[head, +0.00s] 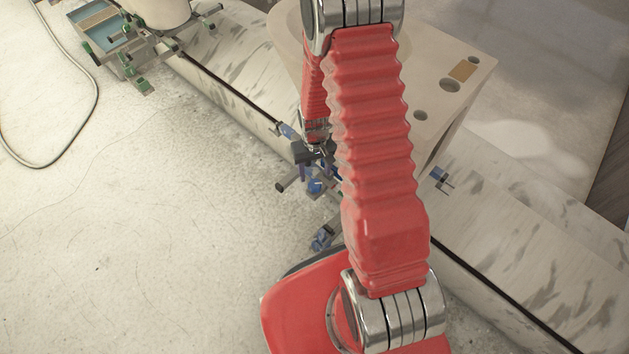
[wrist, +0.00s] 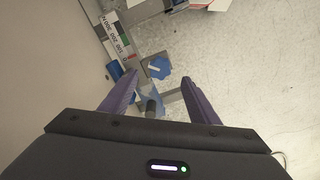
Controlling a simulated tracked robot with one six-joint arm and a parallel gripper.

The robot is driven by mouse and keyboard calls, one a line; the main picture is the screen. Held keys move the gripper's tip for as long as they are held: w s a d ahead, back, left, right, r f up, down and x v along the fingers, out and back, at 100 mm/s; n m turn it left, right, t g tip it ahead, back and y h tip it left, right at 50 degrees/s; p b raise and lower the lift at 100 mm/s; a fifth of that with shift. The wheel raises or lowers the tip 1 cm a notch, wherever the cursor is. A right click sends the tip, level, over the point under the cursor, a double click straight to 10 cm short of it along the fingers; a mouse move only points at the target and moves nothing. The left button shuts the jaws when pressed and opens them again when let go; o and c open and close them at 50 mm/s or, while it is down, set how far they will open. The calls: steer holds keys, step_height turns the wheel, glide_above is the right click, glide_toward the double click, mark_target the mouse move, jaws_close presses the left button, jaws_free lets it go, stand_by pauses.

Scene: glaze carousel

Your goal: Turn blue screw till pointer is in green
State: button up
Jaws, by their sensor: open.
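The blue screw (wrist: 158,66) is a faceted knob with a pale mark on it. In the wrist view it lies between and just beyond my fingertips; I cannot tell how far. In the head view it (head: 315,186) shows just below my gripper (head: 317,165). My gripper (wrist: 160,80) is open, with its two purple fingers spread and nothing held. A white scale (wrist: 113,30) with black numbers and a green part stands left of the screw. A small red mark (wrist: 128,57) shows near the scale's lower end; I cannot tell whether it is the pointer, nor read it.
A grey cylinder (wrist: 152,107) shows between the fingers. A beige block with holes (head: 440,95) and a long mottled roller (head: 510,270) are to the right. A blue tray (head: 110,38) stands at the top left.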

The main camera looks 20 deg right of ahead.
mark_target(315, 184)
steer(key=shift+f, duration=3.2)
steer(key=shift+c, duration=0.3)
steer(key=c, duration=1)
steer(key=shift+m, duration=0.3)
steer(key=m, duration=0.3)
steer(key=shift+m, duration=2.6)
